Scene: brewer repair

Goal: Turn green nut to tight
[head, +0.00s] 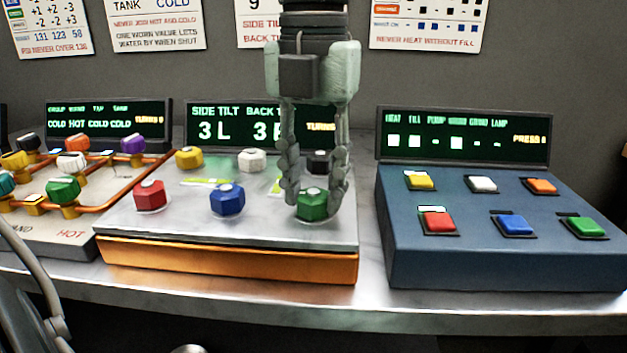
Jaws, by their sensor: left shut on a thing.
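The green nut (312,207) sits at the front right of the middle panel (180,222), a grey plate on an orange base. My left gripper (317,196) points straight down from above with its two fingers shut on the green nut's sides. The fingers hide parts of the nut's sides. The display (235,125) behind the panel reads "SIDE TILT 3 L" and a "BACK T..." value that begins with 3; the gripper covers part of it. My right gripper is not in view.
A red nut (149,196), blue nut (227,200), yellow nut (189,158), white nut (252,160) and black nut (318,162) share the panel. A pipe board with coloured knobs stands left. A blue button box (480,250) stands right.

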